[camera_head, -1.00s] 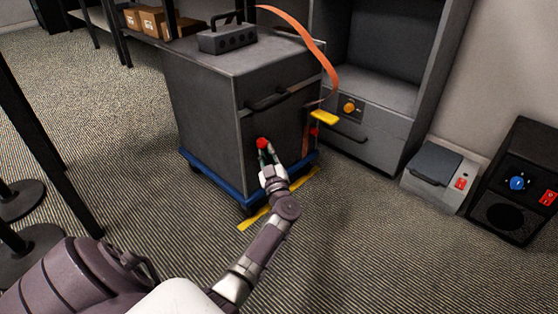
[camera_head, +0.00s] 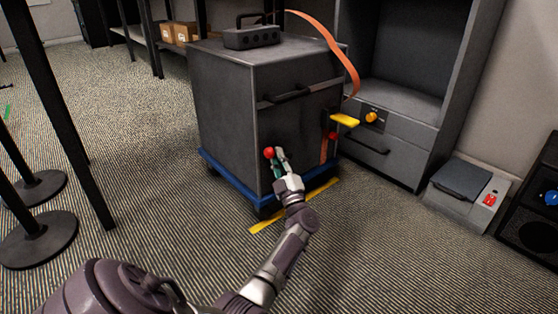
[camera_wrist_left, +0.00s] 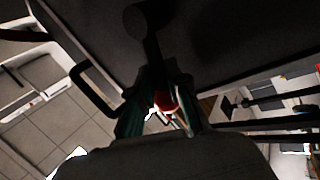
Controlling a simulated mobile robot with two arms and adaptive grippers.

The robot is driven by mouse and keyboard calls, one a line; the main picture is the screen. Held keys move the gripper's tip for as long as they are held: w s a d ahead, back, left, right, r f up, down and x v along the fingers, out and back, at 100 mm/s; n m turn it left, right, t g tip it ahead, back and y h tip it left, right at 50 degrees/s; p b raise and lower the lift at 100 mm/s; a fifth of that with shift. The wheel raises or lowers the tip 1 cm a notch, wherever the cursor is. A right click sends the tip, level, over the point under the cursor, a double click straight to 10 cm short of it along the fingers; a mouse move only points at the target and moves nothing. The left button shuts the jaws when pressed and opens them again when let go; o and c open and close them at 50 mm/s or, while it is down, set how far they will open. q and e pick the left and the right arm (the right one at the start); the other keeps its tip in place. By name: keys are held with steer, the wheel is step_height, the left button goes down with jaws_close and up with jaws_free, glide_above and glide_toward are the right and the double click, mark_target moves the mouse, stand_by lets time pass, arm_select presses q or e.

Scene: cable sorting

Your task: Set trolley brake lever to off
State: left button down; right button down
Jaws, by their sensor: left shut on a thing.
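The grey trolley (camera_head: 225,110) stands on a blue wheeled base (camera_head: 232,178). The brake lever's red ball knob (camera_head: 269,152) shows at the trolley's front, low down. My left gripper (camera_head: 276,154) is at the knob, with its fingers just to the knob's right in the head view. In the left wrist view the red knob (camera_wrist_left: 165,103) sits between the two fingers, which are shut on it. A dark lever-like part (camera_wrist_left: 148,32) extends above the fingers there. The lever's markings cannot be read. My right gripper is not in view.
A cabinet (camera_head: 395,155) with a drawer stands right of the trolley. An orange strap (camera_head: 335,48) and a yellow tab (camera_head: 345,120) are at the trolley's right side. A grey box (camera_head: 468,190) sits at right. Black post bases (camera_head: 40,240) are at left.

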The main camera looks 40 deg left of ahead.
arm_select(q)
steer(key=shift+s+a+r+n, duration=0.1)
steer(key=shift+s+a+n, duration=0.1)
steer(key=shift+s+n, duration=0.1)
steer(key=c, duration=1.4)
jaws_free()
steer(key=shift+o, duration=0.2)
